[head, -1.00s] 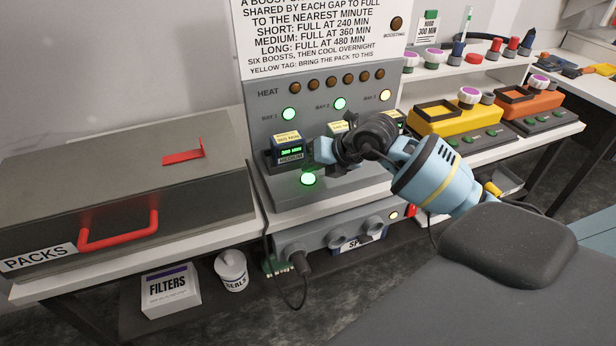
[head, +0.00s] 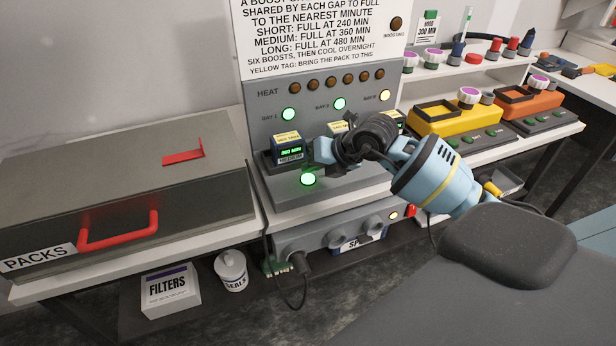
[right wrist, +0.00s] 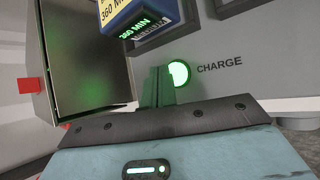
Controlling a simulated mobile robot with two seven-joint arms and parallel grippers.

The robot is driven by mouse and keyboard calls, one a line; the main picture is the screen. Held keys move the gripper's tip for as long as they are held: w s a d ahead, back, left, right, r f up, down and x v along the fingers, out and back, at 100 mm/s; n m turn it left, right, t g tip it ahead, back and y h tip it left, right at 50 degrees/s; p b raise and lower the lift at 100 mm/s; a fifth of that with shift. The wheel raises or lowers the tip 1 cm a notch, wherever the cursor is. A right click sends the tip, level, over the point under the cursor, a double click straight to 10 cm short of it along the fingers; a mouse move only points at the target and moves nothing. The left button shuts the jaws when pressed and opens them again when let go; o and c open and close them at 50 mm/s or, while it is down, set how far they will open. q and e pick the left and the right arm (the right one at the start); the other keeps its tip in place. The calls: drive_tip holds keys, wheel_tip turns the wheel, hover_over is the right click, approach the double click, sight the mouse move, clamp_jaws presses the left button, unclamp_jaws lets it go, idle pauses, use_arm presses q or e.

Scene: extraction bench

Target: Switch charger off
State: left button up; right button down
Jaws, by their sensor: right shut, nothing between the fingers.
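The charger (head: 262,119) is a grey unit with a sign above it and a row of brown heat lamps. The lights of its three bays are lit, bays 1 and 2 green and bay 3 yellowish. Its round charge button (head: 308,179) glows green on the sloped front; it also shows in the right wrist view (right wrist: 180,74) beside the word CHARGE. My right gripper (head: 318,160) is shut and empty, just above the button. In the right wrist view its fingers (right wrist: 158,86) overlap the button's left side; I cannot tell whether they touch it. My left gripper is out of view.
A blue and yellow battery pack (head: 286,147) sits in bay 1, close left of my gripper. The metal packs box (head: 110,165) stands left. Yellow (head: 455,117) and orange (head: 530,104) devices stand right. A power plug (head: 300,262) and cord hang below.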

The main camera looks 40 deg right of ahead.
sight(312, 179)
drive_tip(key=shift+f, duration=0.1)
idle(0.5)
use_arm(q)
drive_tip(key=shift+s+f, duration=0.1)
use_arm(e)
drive_tip(key=shift+f, duration=0.35)
